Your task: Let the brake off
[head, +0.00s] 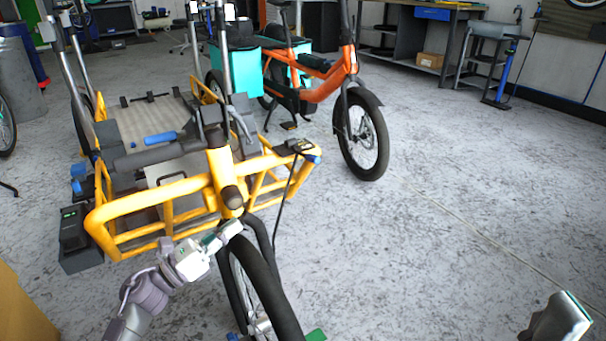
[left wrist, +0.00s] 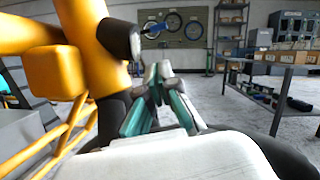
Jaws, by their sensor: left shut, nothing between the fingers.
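A yellow cargo bike (head: 125,212) stands at left in the head view, its front wheel (head: 262,290) toward me. A blue grip (head: 160,138) shows on its dark handlebar. I cannot tell which part is the brake. My left gripper (head: 232,229) is shut and empty just below the yellow head tube (head: 219,168), by the top of the front wheel. In the left wrist view the gripper (left wrist: 162,80) has its fingers together, right of the yellow frame (left wrist: 88,45) and its dark round knob (left wrist: 122,39). Contact is unclear.
An orange bike (head: 315,85) with teal bags stands behind the yellow one. A dark workbench (head: 398,35) and a stool-like stand (head: 487,50) are at the back right. A dark table (left wrist: 285,92) shows at right in the left wrist view.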

